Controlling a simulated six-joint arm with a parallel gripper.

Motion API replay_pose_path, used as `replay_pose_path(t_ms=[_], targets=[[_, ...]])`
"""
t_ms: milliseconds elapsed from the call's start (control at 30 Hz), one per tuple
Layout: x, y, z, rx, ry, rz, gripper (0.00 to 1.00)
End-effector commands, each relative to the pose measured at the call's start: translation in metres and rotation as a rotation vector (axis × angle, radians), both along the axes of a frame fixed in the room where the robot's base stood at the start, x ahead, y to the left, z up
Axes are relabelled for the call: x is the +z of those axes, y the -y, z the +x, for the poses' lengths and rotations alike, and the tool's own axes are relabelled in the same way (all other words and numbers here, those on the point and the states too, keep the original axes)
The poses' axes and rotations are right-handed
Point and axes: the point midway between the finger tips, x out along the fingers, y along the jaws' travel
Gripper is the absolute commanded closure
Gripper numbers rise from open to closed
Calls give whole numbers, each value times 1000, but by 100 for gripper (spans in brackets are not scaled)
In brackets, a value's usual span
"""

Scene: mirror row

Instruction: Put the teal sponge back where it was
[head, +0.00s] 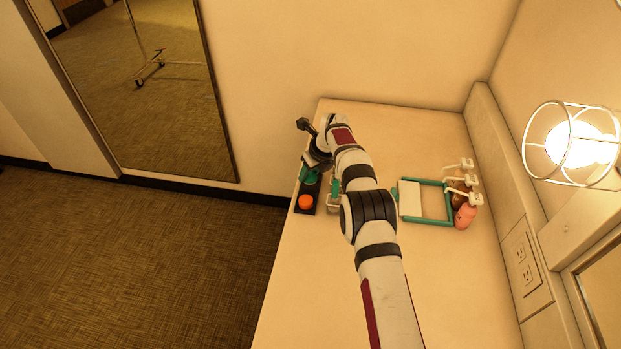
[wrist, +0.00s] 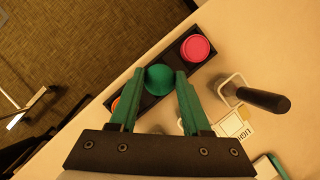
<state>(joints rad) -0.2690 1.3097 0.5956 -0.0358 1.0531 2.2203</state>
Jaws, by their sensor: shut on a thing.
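The teal sponge (wrist: 159,73), a round dark teal piece, sits between my green fingertips in the wrist view. My gripper (wrist: 159,84) is shut on it. Behind the sponge runs a narrow black tray (wrist: 198,72) holding a pink round sponge (wrist: 195,48) at one end and an orange one (wrist: 116,103) at the other, partly hidden by a finger. The teal sponge lines up with the tray's middle, between the two; I cannot tell whether it touches the tray. In the head view the orange sponge (head: 306,202) shows at the tray's near end.
A white wire holder with a black handle (wrist: 263,99) and a printed card (wrist: 236,125) are beside the tray. A teal frame (head: 427,221), white hooks (head: 470,181) and a peach round thing (head: 465,216) are further right. A caged lamp (head: 575,145) is lit. The near counter is clear.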

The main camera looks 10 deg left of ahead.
Motion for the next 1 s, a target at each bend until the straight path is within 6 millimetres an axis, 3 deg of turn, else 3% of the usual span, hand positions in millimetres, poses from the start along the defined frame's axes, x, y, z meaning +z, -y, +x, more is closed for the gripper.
replay_pose_path(t_ms=[100, 367, 400, 567, 867, 1000], targets=[[-22, 0, -1, -1, -3, 0, 97], [-24, 0, 0, -2, -1, 1, 97], [-24, 0, 0, -2, -1, 1, 51], [-24, 0, 0, -2, -1, 1, 22], [-22, 0, 0, -2, -1, 1, 22], [-7, 4, -3, -1, 1, 0, 22]])
